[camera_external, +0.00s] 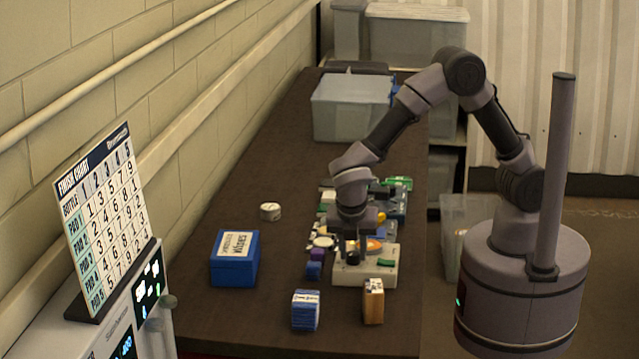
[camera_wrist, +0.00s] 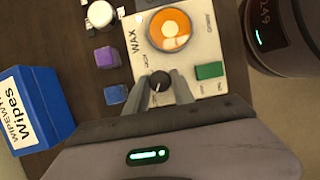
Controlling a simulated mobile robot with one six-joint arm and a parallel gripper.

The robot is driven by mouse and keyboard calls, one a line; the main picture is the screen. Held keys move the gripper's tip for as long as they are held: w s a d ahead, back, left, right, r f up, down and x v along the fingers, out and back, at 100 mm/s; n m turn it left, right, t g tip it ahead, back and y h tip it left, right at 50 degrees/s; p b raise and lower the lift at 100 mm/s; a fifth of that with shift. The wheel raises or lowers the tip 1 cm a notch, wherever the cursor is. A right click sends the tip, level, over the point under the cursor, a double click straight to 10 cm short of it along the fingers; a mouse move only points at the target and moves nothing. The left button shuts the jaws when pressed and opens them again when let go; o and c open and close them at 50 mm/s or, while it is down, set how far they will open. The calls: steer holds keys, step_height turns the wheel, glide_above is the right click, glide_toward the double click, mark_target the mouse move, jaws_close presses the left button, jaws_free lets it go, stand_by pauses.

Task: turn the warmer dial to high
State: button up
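The wax warmer is a cream box (camera_external: 345,276) near the table's right edge, with a round orange pot (camera_wrist: 171,27) on top. It fills the upper middle of the wrist view (camera_wrist: 193,68). Its black dial (camera_wrist: 159,83) has a pale pointer line aimed down and slightly left. My gripper (camera_wrist: 160,80) points down at the dial with one finger on each side of it. The fingers look slightly apart from the dial; contact is not clear. In the external view my gripper (camera_external: 350,247) is low over the warmer's front left, by the dial.
A green block-like part (camera_wrist: 209,70) sits right of the dial. A blue wipes box (camera_external: 235,270), blue block (camera_external: 305,312) and wooden block (camera_external: 373,303) stand nearby. Purple and blue cubes (camera_wrist: 107,57) lie left of the warmer.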

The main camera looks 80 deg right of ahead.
jaws_close()
